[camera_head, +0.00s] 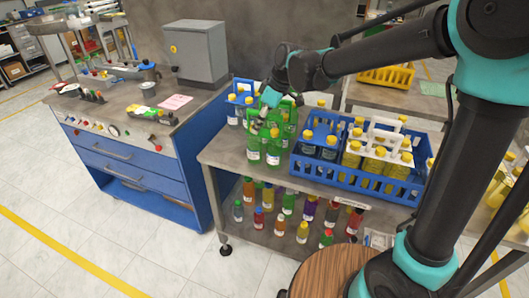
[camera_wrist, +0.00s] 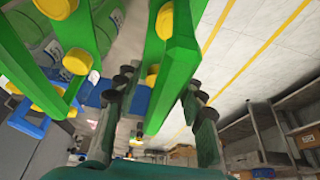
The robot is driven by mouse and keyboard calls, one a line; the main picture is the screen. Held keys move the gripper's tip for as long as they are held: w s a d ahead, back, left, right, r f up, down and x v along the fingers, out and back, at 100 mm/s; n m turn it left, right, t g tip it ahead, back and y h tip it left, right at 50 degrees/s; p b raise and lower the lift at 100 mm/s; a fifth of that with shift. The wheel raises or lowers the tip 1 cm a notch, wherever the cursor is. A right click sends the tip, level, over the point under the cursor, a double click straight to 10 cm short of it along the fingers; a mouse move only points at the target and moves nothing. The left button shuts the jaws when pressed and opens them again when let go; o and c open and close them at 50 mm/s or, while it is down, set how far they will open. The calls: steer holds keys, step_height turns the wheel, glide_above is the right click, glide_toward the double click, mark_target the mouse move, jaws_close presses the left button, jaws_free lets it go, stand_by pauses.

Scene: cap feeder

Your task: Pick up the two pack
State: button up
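A green carrier (camera_head: 270,98) holding green bottles (camera_head: 254,146) with white labels stands on the grey table. Its green handle (camera_wrist: 172,80) fills the middle of the wrist view. My gripper (camera_head: 278,82) is at the top of this carrier. In the wrist view my gripper (camera_wrist: 158,95) has its fingers apart, one on each side of the handle, with a gap on the left side. A small blue carrier (camera_head: 243,98) with yellow-capped bottles stands behind it on the left. I cannot tell for sure which carrier is the two pack.
A blue crate (camera_head: 345,182) right of the green carrier holds yellow-capped bottles and white handles. Small coloured bottles stand on the shelf below. A blue workbench (camera_head: 128,160) with a grey box (camera_head: 196,54) is at left.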

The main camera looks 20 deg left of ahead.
steer(key=shift+f, duration=0.25)
stand_by(0.6)
steer(key=shift+c, duration=0.5)
jaws_close()
